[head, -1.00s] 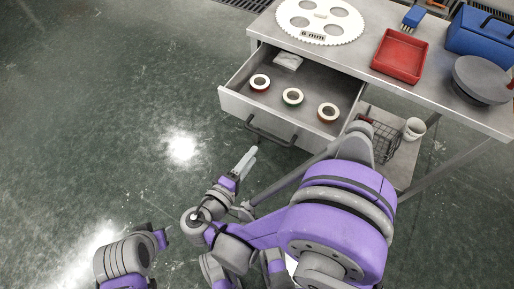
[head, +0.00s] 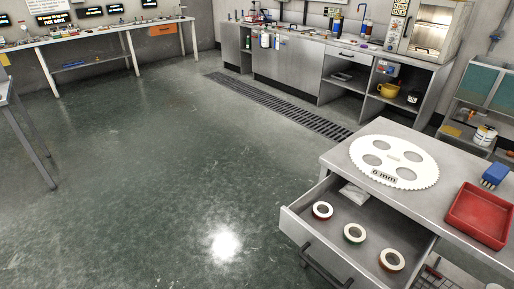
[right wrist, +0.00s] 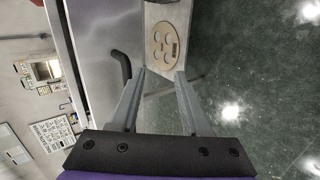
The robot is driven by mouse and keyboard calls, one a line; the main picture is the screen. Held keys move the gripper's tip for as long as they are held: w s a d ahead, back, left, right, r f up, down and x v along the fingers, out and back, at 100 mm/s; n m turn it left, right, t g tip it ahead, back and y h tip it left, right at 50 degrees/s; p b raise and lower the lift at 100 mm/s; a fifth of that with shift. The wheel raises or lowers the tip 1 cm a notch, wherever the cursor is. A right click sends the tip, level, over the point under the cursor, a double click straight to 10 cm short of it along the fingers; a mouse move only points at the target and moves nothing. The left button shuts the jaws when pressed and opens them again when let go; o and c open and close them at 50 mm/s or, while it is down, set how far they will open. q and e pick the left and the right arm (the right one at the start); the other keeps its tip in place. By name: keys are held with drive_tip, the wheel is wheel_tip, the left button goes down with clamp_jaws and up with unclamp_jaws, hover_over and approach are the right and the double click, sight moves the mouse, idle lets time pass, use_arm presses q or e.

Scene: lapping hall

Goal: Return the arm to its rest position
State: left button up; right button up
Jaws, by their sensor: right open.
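My right gripper (right wrist: 160,74) shows in the right wrist view, its two grey fingers spread apart with nothing held between them. A dark bar handle (right wrist: 121,67) on a grey metal panel (right wrist: 95,40) is beside the left finger in that picture; I cannot tell whether they touch. A pale disc with round holes (right wrist: 163,45) lies beyond the fingertips. Neither of my arms nor grippers shows in the head view. My left gripper is in neither current view.
A metal bench (head: 330,160) has an open drawer (head: 296,225) holding several tape rolls (head: 354,233). On top are a white toothed disc (head: 395,160), a red tray (head: 480,215) and a blue block (head: 495,175). Open floor (head: 150,180) lies left; counters stand at the back.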

drive_tip(key=s+d+m+g+y, duration=0.2)
drive_tip(key=s+m+y, duration=0.5)
drive_tip(key=s+y, duration=0.2)
use_arm(q)
wheel_tip(320, 180, up, 23)
drive_tip(key=w+t+p, duration=0.1)
drive_tip(key=p, duration=1.8)
drive_tip(key=shift+w+f+p, duration=0.2)
drive_tip(key=shift+w+p, duration=0.1)
drive_tip(key=shift+p, duration=0.1)
use_arm(e)
wheel_tip(320, 180, up, 23)
drive_tip(key=w+t, duration=0.1)
drive_tip(key=shift+w+a, duration=0.35)
use_arm(q)
drive_tip(key=shift+s, duration=0.15)
use_arm(e)
drive_tip(key=shift+s, duration=0.15)
